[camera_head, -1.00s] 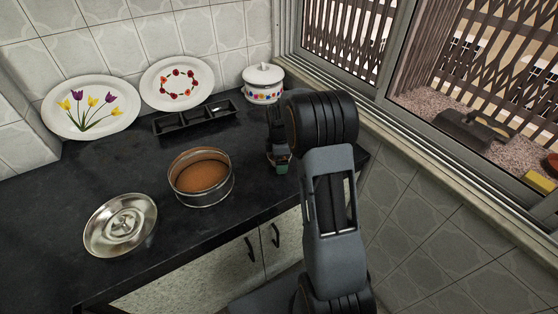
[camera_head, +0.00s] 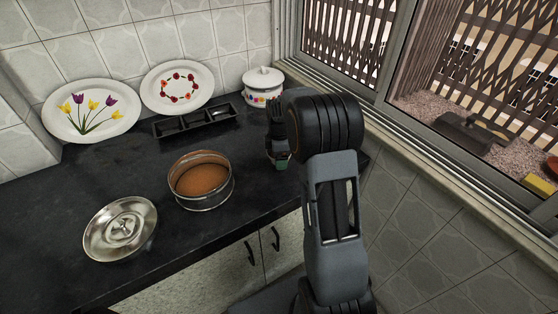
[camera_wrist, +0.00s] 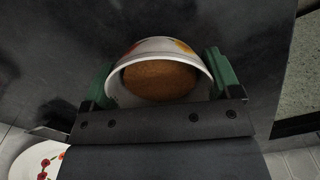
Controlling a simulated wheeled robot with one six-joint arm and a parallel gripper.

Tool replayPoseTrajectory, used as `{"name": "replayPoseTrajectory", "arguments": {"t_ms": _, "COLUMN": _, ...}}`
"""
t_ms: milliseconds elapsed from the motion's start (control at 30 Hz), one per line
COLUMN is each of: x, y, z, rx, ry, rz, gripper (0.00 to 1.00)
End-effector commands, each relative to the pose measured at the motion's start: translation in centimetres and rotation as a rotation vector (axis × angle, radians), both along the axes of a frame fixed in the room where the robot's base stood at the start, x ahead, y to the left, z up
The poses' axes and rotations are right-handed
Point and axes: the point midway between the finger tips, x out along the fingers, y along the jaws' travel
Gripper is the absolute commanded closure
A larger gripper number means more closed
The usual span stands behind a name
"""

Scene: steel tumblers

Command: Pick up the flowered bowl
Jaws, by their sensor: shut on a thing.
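The flowered bowl (camera_wrist: 150,45) is white with orange and yellow marks on its outside and something brown inside. In the wrist view it sits between the two green fingers of my gripper (camera_wrist: 162,78), which is shut on it. In the head view my gripper (camera_head: 281,163) is over the right part of the counter, partly behind my arm. The bowl is hidden there, and I cannot tell whether it is clear of the counter.
A round tin (camera_head: 203,198) with brown contents and a steel lid (camera_head: 120,228) are on the dark counter (camera_head: 60,210). A black tray (camera_head: 183,128), a white lidded pot (camera_head: 263,93) and two decorated plates (camera_head: 60,112) (camera_head: 150,90) line the back. A window is at right.

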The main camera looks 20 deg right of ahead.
Motion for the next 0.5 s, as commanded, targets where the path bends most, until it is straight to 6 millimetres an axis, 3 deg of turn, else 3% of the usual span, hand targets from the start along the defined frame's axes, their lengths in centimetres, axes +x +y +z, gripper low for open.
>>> {"name": "replayPoseTrajectory", "arguments": {"t_ms": 300, "x": -4.6, "y": 2.6, "z": 6.6, "rx": -0.001, "ry": -0.006, "rz": 0.001, "gripper": 0.41}}
{"name": "replayPoseTrajectory", "arguments": {"t_ms": 500, "x": -8.4, "y": 4.7, "z": 8.1, "rx": -0.001, "ry": -0.003, "rz": 0.002, "gripper": 0.41}}
